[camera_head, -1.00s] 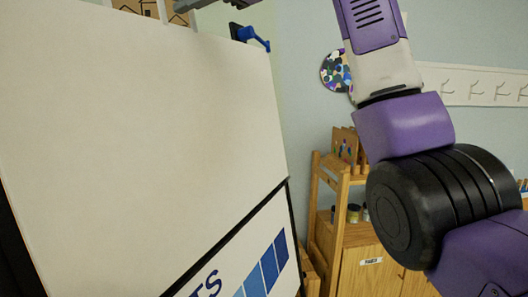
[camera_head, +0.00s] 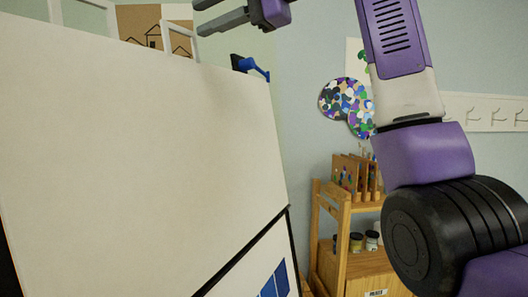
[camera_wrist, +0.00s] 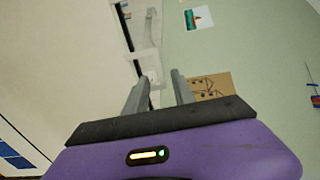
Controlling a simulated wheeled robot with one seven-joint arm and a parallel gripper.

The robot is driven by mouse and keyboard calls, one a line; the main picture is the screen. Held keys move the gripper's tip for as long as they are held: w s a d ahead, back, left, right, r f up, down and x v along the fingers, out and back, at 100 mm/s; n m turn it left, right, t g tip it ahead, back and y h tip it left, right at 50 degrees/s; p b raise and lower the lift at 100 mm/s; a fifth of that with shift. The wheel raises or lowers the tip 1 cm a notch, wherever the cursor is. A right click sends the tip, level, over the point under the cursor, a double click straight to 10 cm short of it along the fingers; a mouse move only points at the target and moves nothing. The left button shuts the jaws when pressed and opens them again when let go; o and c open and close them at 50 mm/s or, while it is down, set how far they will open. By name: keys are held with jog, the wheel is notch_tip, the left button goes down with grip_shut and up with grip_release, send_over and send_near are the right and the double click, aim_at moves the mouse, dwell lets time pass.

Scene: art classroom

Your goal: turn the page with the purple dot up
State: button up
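A large blank cream page (camera_head: 130,150) fills the left of the head view and the left side of the wrist view (camera_wrist: 60,70). No purple dot shows on it. White binding rings (camera_head: 180,38) stand at its top edge. My gripper (camera_head: 206,16) is above the page's top edge in the head view. In the wrist view my gripper (camera_wrist: 158,86) has its two grey fingers apart with nothing between them, and the top edge with the rings runs ahead of them. Whether the fingers touch the page cannot be told.
A blue clamp knob (camera_head: 251,67) sits at the board's top right corner. Below the page is a sheet with blue blocks (camera_head: 274,284). A wooden shelf (camera_head: 343,235) with jars stands to the right. Drawings hang on the wall behind.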

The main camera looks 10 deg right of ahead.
jog(key=shift+b+v, duration=0.35)
jog(key=shift+v, duration=2.1)
